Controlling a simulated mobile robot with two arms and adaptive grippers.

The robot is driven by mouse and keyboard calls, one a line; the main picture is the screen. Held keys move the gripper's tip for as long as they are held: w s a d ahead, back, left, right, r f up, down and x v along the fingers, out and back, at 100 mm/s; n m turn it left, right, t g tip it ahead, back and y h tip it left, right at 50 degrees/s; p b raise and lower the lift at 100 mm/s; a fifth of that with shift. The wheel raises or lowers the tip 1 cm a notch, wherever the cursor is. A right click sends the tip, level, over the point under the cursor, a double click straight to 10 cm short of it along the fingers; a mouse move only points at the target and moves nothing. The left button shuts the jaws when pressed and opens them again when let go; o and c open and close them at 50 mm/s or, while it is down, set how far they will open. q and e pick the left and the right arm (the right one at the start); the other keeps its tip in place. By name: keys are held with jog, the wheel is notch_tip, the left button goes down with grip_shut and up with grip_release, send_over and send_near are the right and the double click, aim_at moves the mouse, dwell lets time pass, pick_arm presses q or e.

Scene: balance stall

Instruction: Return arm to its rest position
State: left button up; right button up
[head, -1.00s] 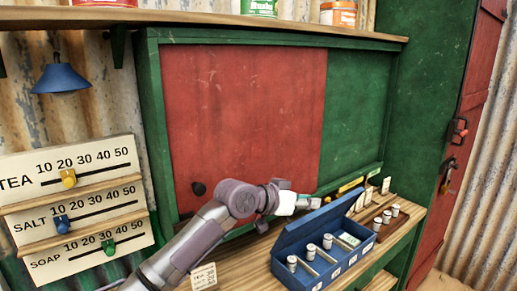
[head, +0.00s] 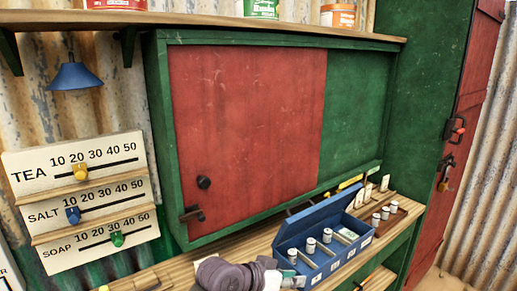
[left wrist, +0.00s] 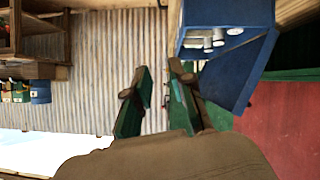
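My left arm (head: 236,274) lies low at the bottom edge of the head view, below the red sliding panel (head: 245,120). Its gripper (head: 291,281) is partly cut off there, in front of the blue box's (head: 318,267) near side. In the left wrist view the gripper's two fingers (left wrist: 158,88) stand apart with nothing between them. The blue box (left wrist: 228,12) shows upside down beyond the fingers, at the upper right. I cannot tell the exact gap to it. My right gripper is in neither view.
The wooden counter (head: 232,243) holds the blue box with several small cylinders, and a wooden block with more cylinders (head: 385,213). A slider board (head: 60,185) for tea, salt and soap hangs at left. A lamp (head: 75,76) hangs above it. The panel has a dark knob (head: 203,182).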

pick_arm(q)
jog(key=s+a+f+n+y, duration=0.4)
jog(key=s+a+f+y, duration=0.1)
jog(key=s+a+f, duration=0.9)
jog(key=s+a+f+n+g+y, duration=0.25)
jog(key=s+a+y, duration=0.25)
jog(key=s+a, duration=1.1)
notch_tip(320, 180, down, 24)
jog(key=s+d+g, duration=0.2)
jog(key=s+a+f, duration=0.3)
jog(key=s+f, duration=1.4)
jog(key=f, duration=0.1)
jog(key=shift+s+a+g, duration=0.2)
jog(key=shift+s+g, duration=0.1)
jog(key=shift+g, duration=0.15)
